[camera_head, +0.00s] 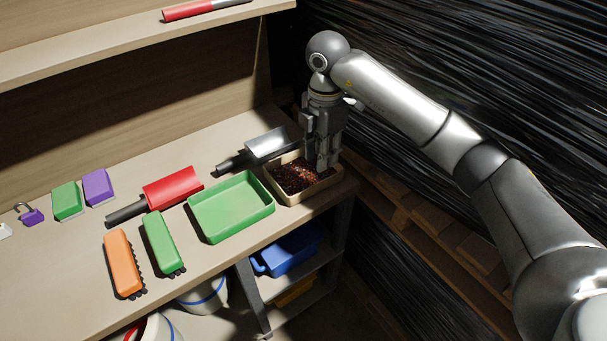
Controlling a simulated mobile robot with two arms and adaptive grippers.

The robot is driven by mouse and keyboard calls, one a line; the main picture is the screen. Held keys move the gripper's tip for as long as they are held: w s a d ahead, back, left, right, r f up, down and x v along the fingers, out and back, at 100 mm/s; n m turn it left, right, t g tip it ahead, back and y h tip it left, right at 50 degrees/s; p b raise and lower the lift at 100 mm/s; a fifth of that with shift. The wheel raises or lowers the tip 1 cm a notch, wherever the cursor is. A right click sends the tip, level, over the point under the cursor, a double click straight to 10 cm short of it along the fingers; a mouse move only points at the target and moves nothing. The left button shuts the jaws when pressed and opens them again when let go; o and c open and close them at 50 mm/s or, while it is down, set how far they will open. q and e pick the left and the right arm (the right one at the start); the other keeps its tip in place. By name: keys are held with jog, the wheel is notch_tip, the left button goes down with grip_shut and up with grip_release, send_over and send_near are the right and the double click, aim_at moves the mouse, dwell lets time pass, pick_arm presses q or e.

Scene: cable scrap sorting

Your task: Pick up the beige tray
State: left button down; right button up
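The beige tray (294,199) sits on the right end of the workbench and holds a layer of reddish-brown cable scrap (298,176). My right gripper (322,167) points down at the tray's right side, with its fingertips at or just inside the right wall. The fingers hide part of that wall. I cannot tell whether they are closed on the rim or only beside it. My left gripper is not in view.
A green tray (233,207) stands close on the left of the beige tray. A grey metal scoop (267,146) lies behind it. A red scoop (172,187) and several brushes lie further left. The bench's right edge is near.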

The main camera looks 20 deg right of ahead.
send_over(318, 184)
jog(key=f, duration=0.5)
jog(key=shift+d, duration=0.25)
jog(key=f, duration=0.2)
jog(key=f+p, duration=0.1)
jog(key=f, duration=0.2)
jog(key=shift+w+a+f+p, duration=0.15)
jog(key=shift+a+f+p, duration=0.05)
jog(key=shift+f+p, duration=0.1)
jog(key=shift+c, duration=0.2)
jog(key=shift+r, duration=0.1)
grip_shut()
jog(key=shift+r, duration=0.1)
